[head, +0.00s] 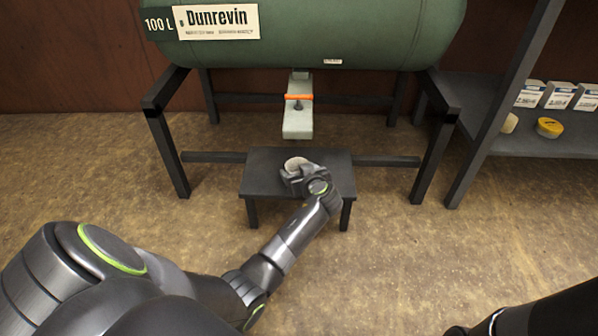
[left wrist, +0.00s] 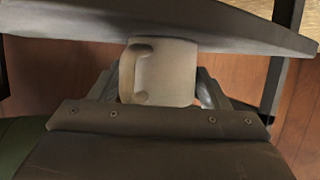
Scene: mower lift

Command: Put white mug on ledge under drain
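The white mug (head: 295,163) shows partly above my left gripper (head: 298,180), over the black ledge (head: 328,160) under the tank. In the left wrist view the mug (left wrist: 168,72) sits between the two fingers, its handle to the left. The fingers lie close along both its sides, and the gripper looks shut on it. The mug's end overlaps the edge of the ledge (left wrist: 220,22); whether it bears on the ledge cannot be told. The drain (head: 298,122), a pale spout with an orange handle, hangs above and behind the mug. My right gripper is out of view.
The green tank (head: 300,50) rests on a dark frame (head: 168,150), whose legs and crossbars flank the ledge. A shelf (head: 545,143) at right holds small white boxes (head: 558,95) and a yellow roll (head: 549,127). The floor in front is clear.

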